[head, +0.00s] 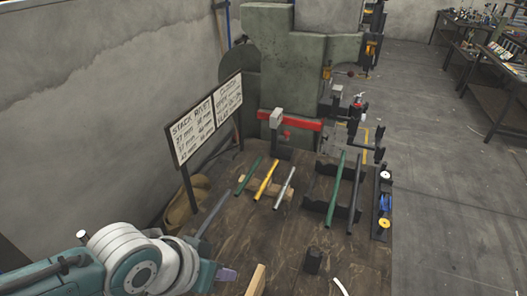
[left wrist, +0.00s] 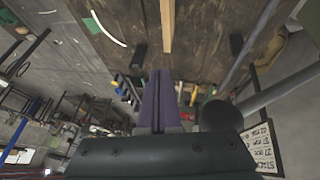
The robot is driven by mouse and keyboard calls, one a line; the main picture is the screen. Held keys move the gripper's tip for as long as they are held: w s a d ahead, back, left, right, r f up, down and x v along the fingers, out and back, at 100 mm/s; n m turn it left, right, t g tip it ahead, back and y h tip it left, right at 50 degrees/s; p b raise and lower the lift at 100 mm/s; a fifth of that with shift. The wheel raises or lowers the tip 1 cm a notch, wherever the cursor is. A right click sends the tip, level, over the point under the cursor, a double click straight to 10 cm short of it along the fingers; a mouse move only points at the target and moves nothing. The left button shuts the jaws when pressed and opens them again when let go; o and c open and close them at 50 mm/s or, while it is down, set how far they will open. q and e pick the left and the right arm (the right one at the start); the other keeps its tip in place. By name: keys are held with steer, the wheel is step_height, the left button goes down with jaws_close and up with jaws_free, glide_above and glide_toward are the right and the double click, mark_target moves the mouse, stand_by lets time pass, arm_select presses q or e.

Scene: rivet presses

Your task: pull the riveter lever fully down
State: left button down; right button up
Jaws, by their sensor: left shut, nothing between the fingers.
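My left gripper (head: 227,275) is low in the head view, above the near end of the wooden table. Its purple fingers are shut with nothing between them, and they also show in the left wrist view (left wrist: 156,98). A green machine body (head: 275,75) with a red bar (head: 290,120) stands at the table's far end. I cannot tell for sure which part is the riveter lever. A thick grey rod with a rounded end (left wrist: 215,112) shows beside the fingers in the left wrist view, apart from them. My right gripper is not in view.
A sign board (head: 205,120) stands at the table's left edge. Green (head: 249,177), yellow (head: 266,180) and silver (head: 284,188) rods lie on a wooden rest. A black holder (head: 318,207) carries more rods. A wooden bar (head: 256,280) and black block (head: 312,260) are near the gripper.

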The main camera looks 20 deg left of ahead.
arm_select(q)
steer(key=s+d+r+p, duration=0.1)
steer(key=s+r, duration=0.3)
steer(key=r, duration=0.3)
steer(key=shift+d+p, duration=0.3)
steer(key=shift+d, duration=0.1)
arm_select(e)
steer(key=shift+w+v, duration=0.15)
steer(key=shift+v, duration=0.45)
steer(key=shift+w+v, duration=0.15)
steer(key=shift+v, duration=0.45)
arm_select(q)
steer(key=shift+r, duration=0.1)
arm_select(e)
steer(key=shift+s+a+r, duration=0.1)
